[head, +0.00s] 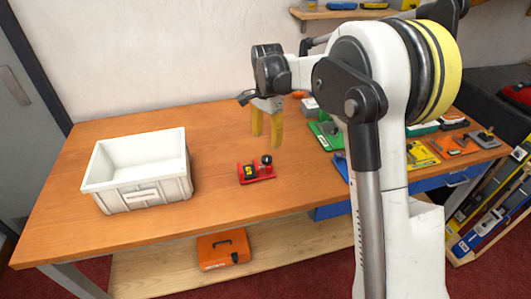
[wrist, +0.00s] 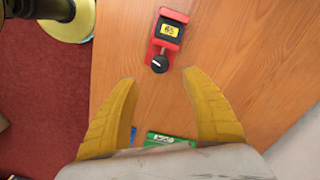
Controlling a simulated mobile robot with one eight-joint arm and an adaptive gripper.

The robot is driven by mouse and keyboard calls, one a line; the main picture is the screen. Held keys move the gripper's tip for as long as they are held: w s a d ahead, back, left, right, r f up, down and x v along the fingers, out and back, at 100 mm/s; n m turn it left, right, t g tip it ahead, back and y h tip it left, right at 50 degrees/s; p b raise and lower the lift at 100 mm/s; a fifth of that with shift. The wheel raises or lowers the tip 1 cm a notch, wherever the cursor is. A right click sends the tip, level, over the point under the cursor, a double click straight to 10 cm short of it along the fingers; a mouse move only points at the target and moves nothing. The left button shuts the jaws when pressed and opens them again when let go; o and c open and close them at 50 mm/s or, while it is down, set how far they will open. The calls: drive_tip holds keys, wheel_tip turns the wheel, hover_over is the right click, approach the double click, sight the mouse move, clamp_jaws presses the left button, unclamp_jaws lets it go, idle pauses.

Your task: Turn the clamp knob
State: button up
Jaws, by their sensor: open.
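A small red clamp (head: 257,173) with a black block and a yellow label lies on the wooden bench, right of the white crate. In the wrist view the clamp (wrist: 168,38) is near the top middle. Its round black knob (wrist: 160,63) has a pale line across it and faces the camera; the knob (head: 267,160) also shows at the clamp's right end in the head view. My gripper (head: 266,137) hangs above the bench, close to the clamp, with its yellow fingers spread and empty. In the wrist view the fingers (wrist: 160,78) are either side of and below the knob, not touching it.
A white crate (head: 138,198) stands on the left of the bench (head: 215,135). Several tools and packets, one a yellow packet (head: 420,154), lie at the right, partly behind my arm. An orange case (head: 223,250) sits on the lower shelf. The bench around the clamp is clear.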

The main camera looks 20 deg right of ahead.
sight(267, 158)
wheel_tip(267, 158, down, 9)
drive_tip(key=b, duration=0.3)
drive_tip(key=shift+f, duration=0.1)
clamp_jaws()
